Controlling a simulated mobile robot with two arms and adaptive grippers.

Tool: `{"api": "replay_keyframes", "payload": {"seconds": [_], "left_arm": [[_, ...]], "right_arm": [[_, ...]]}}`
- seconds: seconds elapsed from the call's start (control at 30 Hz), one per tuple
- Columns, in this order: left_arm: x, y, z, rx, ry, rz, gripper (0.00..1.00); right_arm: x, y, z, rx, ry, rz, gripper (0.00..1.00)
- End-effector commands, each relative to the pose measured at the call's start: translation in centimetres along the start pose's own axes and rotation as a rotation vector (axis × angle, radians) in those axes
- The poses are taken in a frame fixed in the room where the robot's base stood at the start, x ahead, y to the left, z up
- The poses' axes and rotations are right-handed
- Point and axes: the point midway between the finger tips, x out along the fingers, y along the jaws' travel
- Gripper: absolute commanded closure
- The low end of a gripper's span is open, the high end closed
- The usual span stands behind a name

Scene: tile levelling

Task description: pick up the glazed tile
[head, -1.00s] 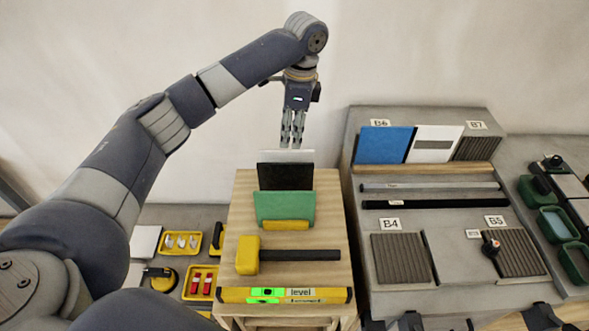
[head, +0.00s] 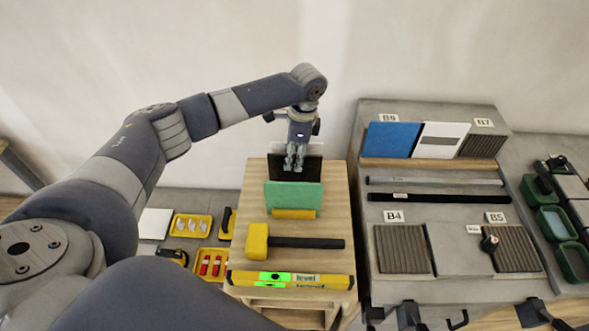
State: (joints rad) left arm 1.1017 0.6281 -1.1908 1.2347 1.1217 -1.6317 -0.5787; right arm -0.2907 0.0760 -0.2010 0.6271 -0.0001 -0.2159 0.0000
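My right gripper is not in view.
A yellow-headed mallet (head: 257,241) and a yellow level (head: 290,280) lie on the stand's front. To the right, a grey bench holds a blue tile (head: 388,139), a white panel (head: 440,140), bars and ribbed pads. Yellow trays (head: 190,226) lie at the left.

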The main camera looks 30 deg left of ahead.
Motion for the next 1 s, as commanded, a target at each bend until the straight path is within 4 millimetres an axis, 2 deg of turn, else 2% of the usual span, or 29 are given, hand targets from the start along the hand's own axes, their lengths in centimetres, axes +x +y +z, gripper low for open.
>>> {"api": "replay_keyframes", "payload": {"seconds": [0.17,0.27,0.3,0.33,0.77,0.87,1.0], "left_arm": [[0.1,0.0,-0.1,0.001,0.001,-0.001,0.70],[0.1,0.0,-0.1,0.001,0.001,-0.001,0.88],[0.1,0.0,-0.1,0.001,0.001,-0.001,0.97],[0.1,0.0,-0.1,0.001,0.001,-0.001,1.00],[-0.4,-0.1,-0.1,0.001,0.002,-0.003,1.00],[-1.4,-0.1,0.0,0.001,0.004,-0.005,1.00],[-4.1,-0.2,0.3,0.001,0.006,-0.006,1.00]], "right_arm": [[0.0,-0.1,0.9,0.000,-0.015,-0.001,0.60],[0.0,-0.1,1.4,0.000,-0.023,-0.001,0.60],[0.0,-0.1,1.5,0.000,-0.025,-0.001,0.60],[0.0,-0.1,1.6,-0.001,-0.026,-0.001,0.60],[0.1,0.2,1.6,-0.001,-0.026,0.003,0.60],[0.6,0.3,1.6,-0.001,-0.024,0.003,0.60],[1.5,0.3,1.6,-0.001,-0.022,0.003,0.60]]}}
